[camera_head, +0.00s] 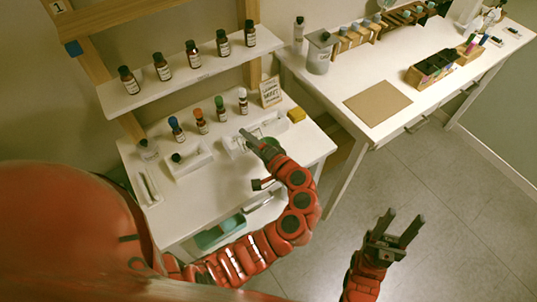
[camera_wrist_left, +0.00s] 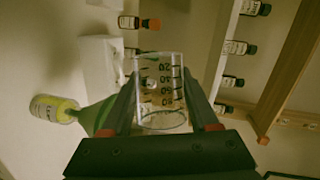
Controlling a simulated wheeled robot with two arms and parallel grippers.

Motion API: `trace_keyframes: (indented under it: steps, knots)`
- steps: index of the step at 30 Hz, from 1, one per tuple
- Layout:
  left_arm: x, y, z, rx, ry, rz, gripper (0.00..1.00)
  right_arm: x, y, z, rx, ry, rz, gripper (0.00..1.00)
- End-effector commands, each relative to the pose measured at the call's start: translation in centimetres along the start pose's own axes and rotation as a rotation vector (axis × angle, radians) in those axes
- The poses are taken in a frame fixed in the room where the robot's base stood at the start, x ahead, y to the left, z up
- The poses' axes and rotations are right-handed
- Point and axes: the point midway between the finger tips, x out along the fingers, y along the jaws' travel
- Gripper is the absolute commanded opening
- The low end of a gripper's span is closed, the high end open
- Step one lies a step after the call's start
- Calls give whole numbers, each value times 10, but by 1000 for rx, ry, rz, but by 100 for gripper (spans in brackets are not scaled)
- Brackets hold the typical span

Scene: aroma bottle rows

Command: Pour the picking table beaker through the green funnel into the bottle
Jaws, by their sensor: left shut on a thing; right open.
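My left gripper (camera_head: 247,137) is over the white table and shut on a clear beaker (camera_wrist_left: 160,85) with dark graduation marks. The beaker sits between the fingers in the left wrist view; its contents are hard to make out. A green funnel (camera_wrist_left: 97,113) is beside the fingers there, its narrow end toward a labelled bottle (camera_wrist_left: 46,108) with a yellow upper part. I cannot tell how firmly the funnel sits in it. In the head view, the gripper mostly hides beaker and funnel. My right gripper (camera_head: 397,229) is open and empty over the floor.
Bottles with blue (camera_head: 175,127), orange (camera_head: 199,119), green (camera_head: 220,107) and white caps stand at the table's back. A shelf (camera_head: 150,92) with several dark bottles is above. A small sign (camera_head: 271,92) and yellow block (camera_head: 296,115) stand right. A second table (camera_head: 375,103) is at right.

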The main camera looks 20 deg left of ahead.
Motion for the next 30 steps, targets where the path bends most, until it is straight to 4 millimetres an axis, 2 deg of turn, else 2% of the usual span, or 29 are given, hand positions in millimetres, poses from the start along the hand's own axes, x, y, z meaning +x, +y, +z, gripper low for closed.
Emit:
trace_keyframes:
  steps: [15, 20, 30]
  knots:
    - [5, 4, 9, -382, 56, 157, 4, -57, -3, 10, 0, 0, 0, 50]
    - [4, 1, 10, -446, 65, 184, 4, -63, -3, 11, 0, 0, 0, 50]
    - [5, 2, 10, -459, 66, 191, 4, -65, -3, 11, 0, 0, 0, 50]
